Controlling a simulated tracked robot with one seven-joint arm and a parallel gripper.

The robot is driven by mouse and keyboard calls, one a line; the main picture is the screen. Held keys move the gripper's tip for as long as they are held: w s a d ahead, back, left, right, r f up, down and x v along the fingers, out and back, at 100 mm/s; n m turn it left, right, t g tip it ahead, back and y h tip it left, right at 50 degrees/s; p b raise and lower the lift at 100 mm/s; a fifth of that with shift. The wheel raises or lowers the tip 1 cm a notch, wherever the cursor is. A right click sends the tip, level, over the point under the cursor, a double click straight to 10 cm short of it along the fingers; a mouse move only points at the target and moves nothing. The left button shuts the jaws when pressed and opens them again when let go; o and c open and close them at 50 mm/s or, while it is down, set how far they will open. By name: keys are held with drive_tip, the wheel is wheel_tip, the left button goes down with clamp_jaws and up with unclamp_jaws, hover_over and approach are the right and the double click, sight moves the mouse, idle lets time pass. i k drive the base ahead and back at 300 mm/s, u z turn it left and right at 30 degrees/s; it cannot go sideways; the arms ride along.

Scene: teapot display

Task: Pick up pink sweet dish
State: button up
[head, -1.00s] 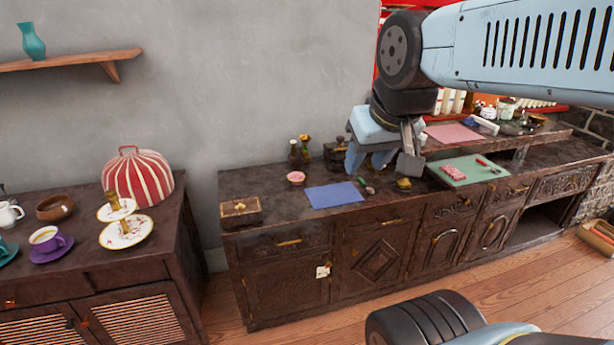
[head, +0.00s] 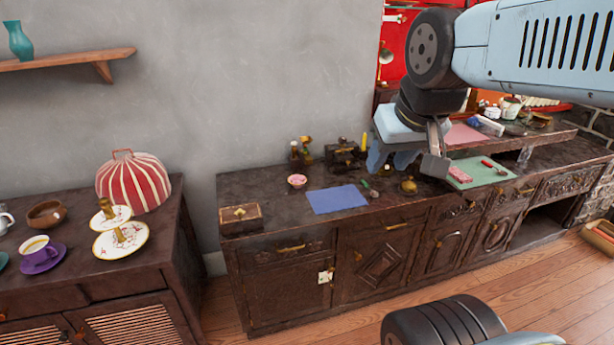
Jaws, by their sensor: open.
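The pink sweet dish (head: 297,181) is a small round bowl on the dark wooden counter (head: 262,190), behind and left of the blue mat. It stands upright with nothing in front of it. My gripper (head: 405,166) is above the counter to the right of the dish, clear of it. Its jaws are open and I see nothing held between them.
A blue mat (head: 337,199), a wooden box (head: 240,219), bottles (head: 300,150) and a dark grinder-like object (head: 344,155) surround the dish. A brass pot (head: 409,186) sits below my gripper. A cabinet (head: 115,268) with a striped tea cosy (head: 134,182) stands left.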

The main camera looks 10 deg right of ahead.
sight(297, 182)
drive_tip(key=z, duration=0.3)
drive_tip(key=i, duration=0.9)
drive_tip(key=u, duration=0.45)
